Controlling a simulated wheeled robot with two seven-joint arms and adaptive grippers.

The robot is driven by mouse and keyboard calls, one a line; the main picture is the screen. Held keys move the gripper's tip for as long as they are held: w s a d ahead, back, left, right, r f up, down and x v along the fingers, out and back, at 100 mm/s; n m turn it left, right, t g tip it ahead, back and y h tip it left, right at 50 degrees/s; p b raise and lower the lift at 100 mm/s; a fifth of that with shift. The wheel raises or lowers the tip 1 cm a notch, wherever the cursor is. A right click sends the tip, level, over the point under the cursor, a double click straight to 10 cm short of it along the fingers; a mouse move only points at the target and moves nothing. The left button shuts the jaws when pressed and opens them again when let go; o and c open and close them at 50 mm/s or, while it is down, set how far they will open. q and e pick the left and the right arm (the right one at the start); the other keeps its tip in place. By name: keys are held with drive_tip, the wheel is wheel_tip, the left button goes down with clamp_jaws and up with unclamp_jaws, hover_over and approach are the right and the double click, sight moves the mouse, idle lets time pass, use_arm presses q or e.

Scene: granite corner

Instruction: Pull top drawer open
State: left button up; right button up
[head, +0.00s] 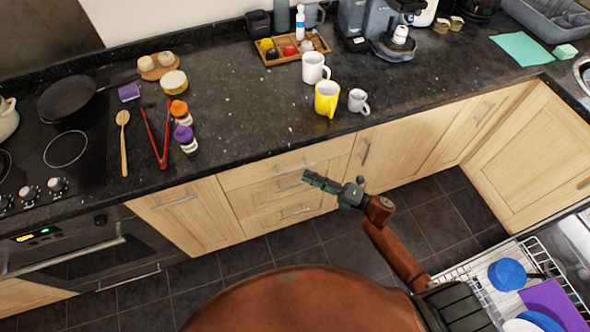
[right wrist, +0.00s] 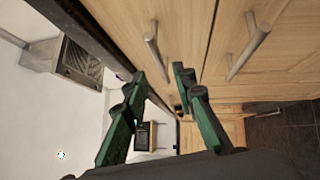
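The top drawer (head: 250,173) is a pale wooden front just under the dark counter edge, and it looks flush with the cabinet. Its bar handle (head: 293,169) is metal; it also shows in the right wrist view (right wrist: 154,52). My right gripper (head: 306,177) is in front of the drawer stack, close to the top handle. In the right wrist view its two green fingers (right wrist: 161,82) are apart with nothing between them. The top handle lies just beyond the fingertips and looks apart from them. My left gripper is not in view.
A lower drawer's handle (right wrist: 247,52) is beside the top one in the right wrist view. A dish rack (head: 480,275) is at lower right. The floor (head: 345,222) before the drawers is clear.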

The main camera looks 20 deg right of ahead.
sight(295, 169)
drive_tip(key=x, duration=0.6)
drive_tip(key=shift+w+f, duration=0.1)
drive_tip(key=shift+w, duration=0.05)
drive_tip(key=shift+c, duration=0.6)
clamp_jaws()
